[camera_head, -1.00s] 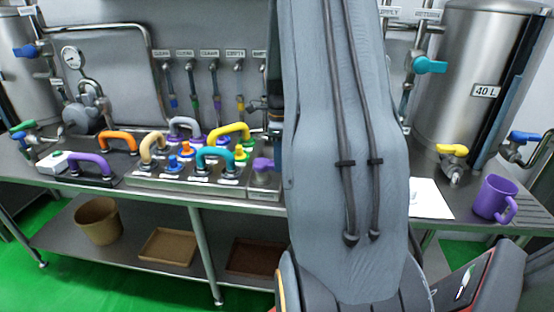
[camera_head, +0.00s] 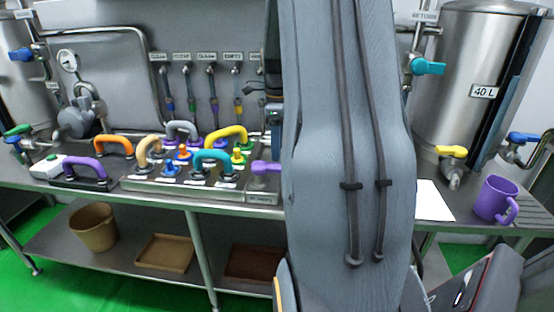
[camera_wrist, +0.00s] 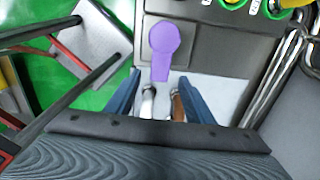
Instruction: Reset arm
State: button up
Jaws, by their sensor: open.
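My gripper (camera_wrist: 160,98) shows in the wrist view as two blue fingers spread apart, with nothing held between them. A purple lever (camera_wrist: 163,42) lies just beyond the fingertips, its narrow end pointing toward the gap. The same purple lever (camera_head: 265,167) shows in the head view at the right end of the control panel, beside my arm. My grey arm fills the middle of the head view and hides the bench behind it. My gripper cannot be made out clearly in the head view.
The control panel (camera_head: 140,183) carries several coloured handles. A purple mug (camera_head: 494,199) and a white sheet (camera_head: 432,203) lie right of my arm. A steel tank (camera_head: 455,100) stands behind. The lower shelf (camera_head: 120,256) holds a bucket (camera_head: 94,228) and trays.

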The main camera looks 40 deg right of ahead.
jog(key=shift+r, duration=1.05)
jog(key=shift+a, duration=0.1)
jog(key=s+a+f+n, duration=0.1)
jog(key=a+f+n, duration=0.1)
jog(key=a+n, duration=0.65)
jog(key=s+a+f+n, duration=0.1)
jog(key=a+f+n, duration=0.1)
jog(key=a+n, duration=0.65)
jog(key=s+a+f+n, duration=0.2)
jog(key=s+a+n, duration=0.2)
jog(key=a, duration=0.3)
jog(key=s+a+f+n+t, duration=0.1)
jog(key=s+a+n, duration=0.3)
jog(key=a+n, duration=0.3)
jog(key=shift+s+a+f+b, duration=0.3)
jog(key=shift+a+f+b, duration=0.1)
jog(key=shift+a, duration=0.4)
